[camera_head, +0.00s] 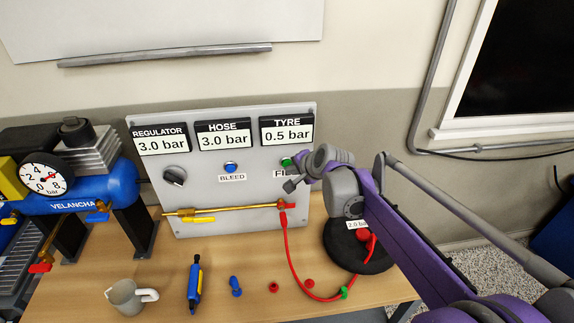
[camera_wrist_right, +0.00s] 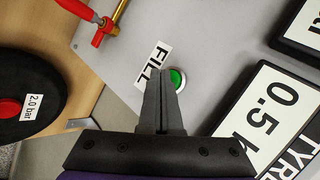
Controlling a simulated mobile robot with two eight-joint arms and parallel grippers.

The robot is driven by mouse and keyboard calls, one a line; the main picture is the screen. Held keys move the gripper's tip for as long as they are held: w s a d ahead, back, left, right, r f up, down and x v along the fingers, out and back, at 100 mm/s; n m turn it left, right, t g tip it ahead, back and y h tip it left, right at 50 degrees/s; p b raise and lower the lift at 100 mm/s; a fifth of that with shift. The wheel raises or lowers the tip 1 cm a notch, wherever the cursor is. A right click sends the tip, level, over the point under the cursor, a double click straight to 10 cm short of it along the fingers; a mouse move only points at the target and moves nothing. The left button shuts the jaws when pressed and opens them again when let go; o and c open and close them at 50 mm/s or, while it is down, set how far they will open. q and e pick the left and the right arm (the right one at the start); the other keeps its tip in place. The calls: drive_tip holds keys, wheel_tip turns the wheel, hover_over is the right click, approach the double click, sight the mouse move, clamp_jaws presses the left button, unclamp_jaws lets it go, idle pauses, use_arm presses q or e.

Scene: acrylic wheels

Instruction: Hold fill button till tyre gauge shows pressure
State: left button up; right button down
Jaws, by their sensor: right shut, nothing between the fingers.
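The green fill button (camera_head: 287,161) is on the upright grey panel (camera_head: 245,190), below the tyre gauge (camera_head: 287,132), which reads 0.5 bar. In the right wrist view the button (camera_wrist_right: 177,80) has a pale ring and sits beside the FILL label (camera_wrist_right: 152,66). My right gripper (camera_head: 291,186) is shut and empty in front of the panel. In the wrist view its fingertips (camera_wrist_right: 160,72) appear just beside the button, partly covering the label and ring. I cannot tell whether they touch the panel. My left gripper is not in view.
The regulator gauge (camera_head: 160,138) and hose gauge (camera_head: 223,134) both read 3.0 bar. A blue bleed button (camera_head: 230,167) is left of fill. A red hose (camera_head: 291,262) runs down beside a black wheel (camera_head: 340,250) labelled 2.0 bar. A mug (camera_head: 127,296) and small parts lie on the table.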

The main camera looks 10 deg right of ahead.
drive_tip(key=shift+w, duration=0.5)
idle(0.5)
drive_tip(key=shift+s, duration=0.15)
idle(5.9)
drive_tip(key=shift+s, duration=0.8)
